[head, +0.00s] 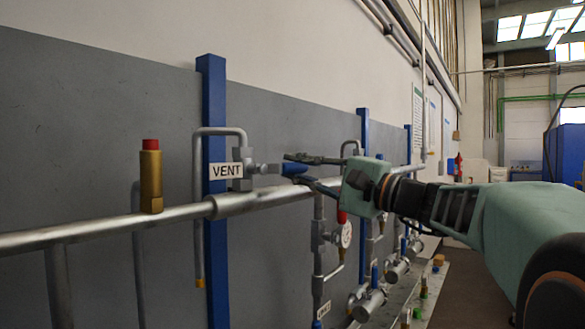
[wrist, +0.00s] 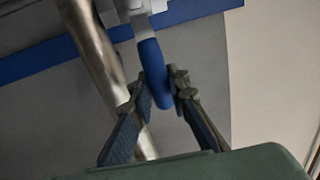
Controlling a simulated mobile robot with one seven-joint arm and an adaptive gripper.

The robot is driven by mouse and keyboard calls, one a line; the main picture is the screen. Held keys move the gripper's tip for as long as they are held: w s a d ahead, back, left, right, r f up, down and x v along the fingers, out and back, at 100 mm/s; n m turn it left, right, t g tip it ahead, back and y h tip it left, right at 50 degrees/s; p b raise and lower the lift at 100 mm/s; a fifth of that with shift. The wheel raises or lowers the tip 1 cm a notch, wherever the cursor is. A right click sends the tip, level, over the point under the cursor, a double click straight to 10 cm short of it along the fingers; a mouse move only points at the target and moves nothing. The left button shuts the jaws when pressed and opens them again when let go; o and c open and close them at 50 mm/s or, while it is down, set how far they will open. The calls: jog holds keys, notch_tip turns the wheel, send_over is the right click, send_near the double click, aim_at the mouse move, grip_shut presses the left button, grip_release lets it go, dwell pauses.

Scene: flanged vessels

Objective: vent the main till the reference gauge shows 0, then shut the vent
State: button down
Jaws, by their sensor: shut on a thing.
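My gripper (head: 303,171) is shut on that handle, with one finger on each side. In the wrist view the blue handle (wrist: 152,72) runs between the fingertips of my gripper (wrist: 161,92).
A brass fitting with a red cap (head: 151,175) stands on the pipe at left. Blue posts (head: 214,100) stand along the grey panel (head: 80,120). Lower branches with several valves (head: 370,302) run away to the right, under my arm. Open floor (head: 455,285) lies at right.

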jog(key=shift+f, duration=0.15)
jog(key=c, duration=1.8)
grip_release()
jog(key=shift+d, duration=0.1)
jog(key=v, duration=1.2)
